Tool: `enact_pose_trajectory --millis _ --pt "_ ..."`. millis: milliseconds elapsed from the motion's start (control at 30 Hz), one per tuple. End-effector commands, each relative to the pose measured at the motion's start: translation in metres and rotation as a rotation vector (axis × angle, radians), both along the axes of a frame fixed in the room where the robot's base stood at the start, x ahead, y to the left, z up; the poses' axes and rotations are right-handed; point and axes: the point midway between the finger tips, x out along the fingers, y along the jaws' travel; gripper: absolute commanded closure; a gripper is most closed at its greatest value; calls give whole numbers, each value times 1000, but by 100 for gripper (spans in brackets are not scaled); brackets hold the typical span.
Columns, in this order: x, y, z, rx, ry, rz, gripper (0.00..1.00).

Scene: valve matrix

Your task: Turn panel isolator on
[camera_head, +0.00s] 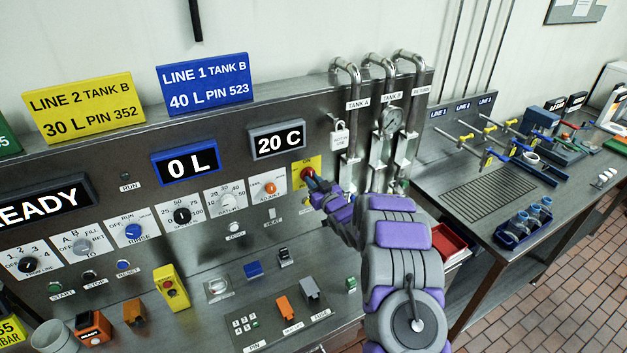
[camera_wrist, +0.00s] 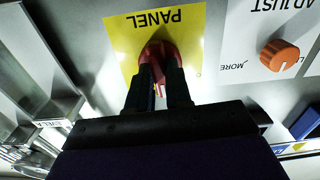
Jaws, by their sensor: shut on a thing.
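The panel isolator is a red rotary knob (camera_head: 307,172) on a yellow plate (camera_head: 299,165) at the right end of the control panel's dial row. In the wrist view the red knob (camera_wrist: 160,56) sits on the yellow plate (camera_wrist: 190,45) marked "PANEL", which appears upside down. My gripper (camera_head: 317,184) reaches the knob from the right. In the wrist view my gripper (camera_wrist: 160,80) has its two dark fingers shut on the red knob. The fingers hide part of the knob and of the plate's lettering, so its setting cannot be read.
An orange ADJUST knob (camera_wrist: 282,56) is close beside the plate. Buttons and small boxes cover the lower ledge. A side bench (camera_head: 490,195) holds valves and cups.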

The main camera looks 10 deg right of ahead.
Motion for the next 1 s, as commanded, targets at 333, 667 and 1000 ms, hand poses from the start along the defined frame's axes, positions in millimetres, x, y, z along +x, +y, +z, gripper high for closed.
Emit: enact_pose_trajectory --millis 333,667,1000 --pt "-2 0 -7 59 34 0 100" --pt "-2 0 -7 61 35 0 100" --pt "-2 0 -2 61 25 0 55"
